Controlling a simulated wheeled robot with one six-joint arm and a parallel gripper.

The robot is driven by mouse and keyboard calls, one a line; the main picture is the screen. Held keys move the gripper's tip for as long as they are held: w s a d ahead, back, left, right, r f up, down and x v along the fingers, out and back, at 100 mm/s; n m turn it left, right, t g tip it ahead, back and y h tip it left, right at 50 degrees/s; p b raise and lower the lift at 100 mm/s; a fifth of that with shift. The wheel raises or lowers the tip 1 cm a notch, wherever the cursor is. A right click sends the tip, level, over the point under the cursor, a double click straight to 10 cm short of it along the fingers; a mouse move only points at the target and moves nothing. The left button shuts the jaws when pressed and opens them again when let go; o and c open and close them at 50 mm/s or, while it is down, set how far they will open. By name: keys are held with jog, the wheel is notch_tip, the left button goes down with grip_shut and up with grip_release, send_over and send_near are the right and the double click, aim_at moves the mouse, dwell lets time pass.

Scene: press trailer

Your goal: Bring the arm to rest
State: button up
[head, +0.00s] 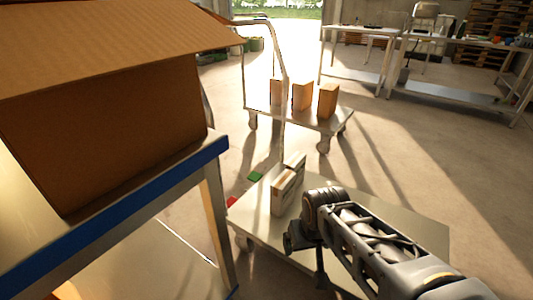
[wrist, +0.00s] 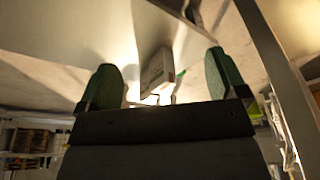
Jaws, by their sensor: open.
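My arm (head: 375,240) reaches in from the lower right of the head view, over a flat grey trailer deck (head: 400,217). My gripper (head: 305,258) is dark and hangs at the arm's end, low over the deck's near part. In the wrist view my gripper (wrist: 163,72) shows two green-padded fingers spread wide with nothing held. A pale carton (head: 287,190) stands on the deck just beyond my gripper; in the wrist view the carton (wrist: 157,74) appears between the fingers but farther off. Any gap between fingers and deck is hard to judge.
A blue-edged table (head: 120,222) with a large open cardboard box (head: 105,125) fills the left. A second cart (head: 300,115) with three brown boxes stands beyond. Workbenches (head: 440,80) are at the back right. The floor (head: 410,150) between is clear.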

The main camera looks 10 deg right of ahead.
jog(key=w+p+v, duration=0.3)
jog(key=p+v, duration=0.8)
jog(key=v, duration=0.1)
jog(key=w+r+p+v, duration=0.1)
jog(key=w+p+v, duration=0.2)
jog(key=p+v, duration=0.9)
jog(key=w+r+p+v, duration=0.1)
jog(key=w+p+v, duration=0.2)
jog(key=p+v, duration=0.9)
jog(key=shift+s+a+r+n+t, duration=0.2)
jog(key=shift+r+n+t, duration=0.15)
jog(key=shift+r, duration=0.35)
